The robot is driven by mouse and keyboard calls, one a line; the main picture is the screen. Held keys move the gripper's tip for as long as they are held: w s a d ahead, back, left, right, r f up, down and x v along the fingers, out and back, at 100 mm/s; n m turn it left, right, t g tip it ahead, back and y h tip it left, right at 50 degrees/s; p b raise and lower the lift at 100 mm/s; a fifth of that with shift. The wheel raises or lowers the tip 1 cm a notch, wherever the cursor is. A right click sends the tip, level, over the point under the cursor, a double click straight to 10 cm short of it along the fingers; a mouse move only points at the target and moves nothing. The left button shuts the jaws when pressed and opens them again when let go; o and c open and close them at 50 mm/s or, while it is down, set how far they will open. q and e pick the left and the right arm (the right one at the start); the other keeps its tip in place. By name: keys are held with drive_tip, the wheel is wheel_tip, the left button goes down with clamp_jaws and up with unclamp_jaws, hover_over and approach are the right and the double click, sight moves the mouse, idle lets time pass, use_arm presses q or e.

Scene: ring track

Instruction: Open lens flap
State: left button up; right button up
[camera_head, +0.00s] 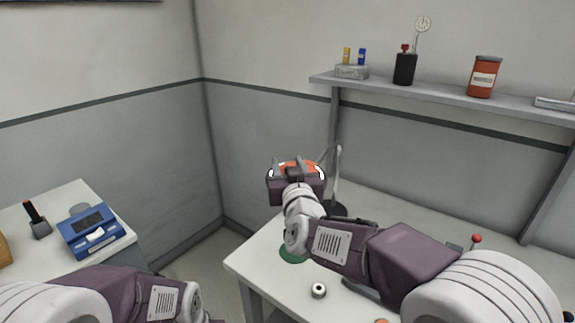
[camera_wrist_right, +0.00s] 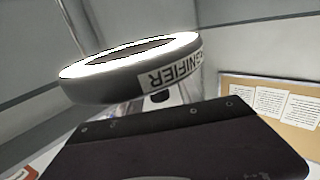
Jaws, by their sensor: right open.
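The magnifier head (camera_wrist_right: 95,92) is a thick grey ring with a lit white rim and a "MAGNIFIER" label, upside down in the right wrist view. Its middle looks dark there; I cannot tell how the flap lies. In the head view, an orange surface (camera_head: 311,168) with white edges shows behind my right gripper (camera_head: 294,171), and I take it for the flap side of the magnifier. The right gripper is open, close to the magnifier; contact is hidden. In the wrist view the dark gripper body (camera_wrist_right: 180,145) hides the lower part. My left gripper is out of view.
A thin lamp stand (camera_head: 337,175) rises from the white table (camera_head: 265,264). A wall shelf (camera_head: 440,95) holds small items. A blue device (camera_head: 88,228) sits on the left table.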

drive_tip(key=shift+w, duration=0.45)
clamp_jaws()
idle(1.1)
